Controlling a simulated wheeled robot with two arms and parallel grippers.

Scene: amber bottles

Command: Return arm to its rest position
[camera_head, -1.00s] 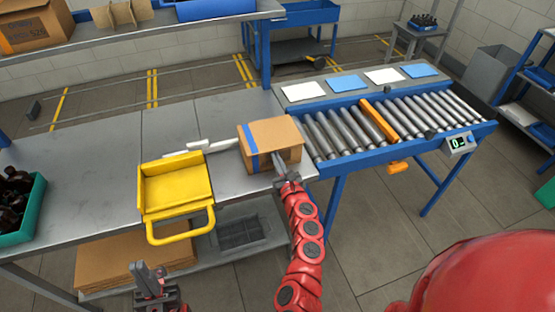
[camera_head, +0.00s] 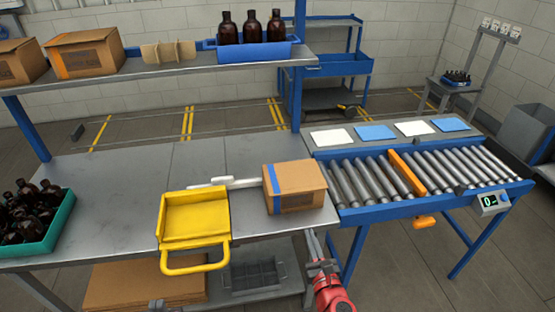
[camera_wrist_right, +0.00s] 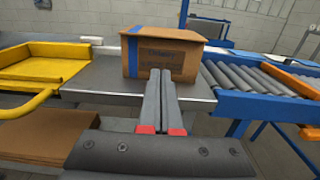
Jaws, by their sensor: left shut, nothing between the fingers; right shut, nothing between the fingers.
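My right gripper (camera_head: 316,246) is at the lower middle of the head view, in front of the table's edge and below a closed cardboard box with a blue stripe (camera_head: 296,187). In the right wrist view its fingers (camera_wrist_right: 162,90) are together with nothing between them, pointing toward the box (camera_wrist_right: 163,56). The fingers look apart from the box. My left gripper (camera_head: 158,304) shows only as a small tip at the bottom edge of the head view. Most of it is cut off.
A yellow tray with a handle (camera_head: 195,218) sits left of the box. A green crate of amber bottles (camera_head: 40,246) stands at far left. A roller conveyor (camera_head: 345,207) adjoins the table on the right. A shelf with a blue bin (camera_head: 265,52) spans above.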

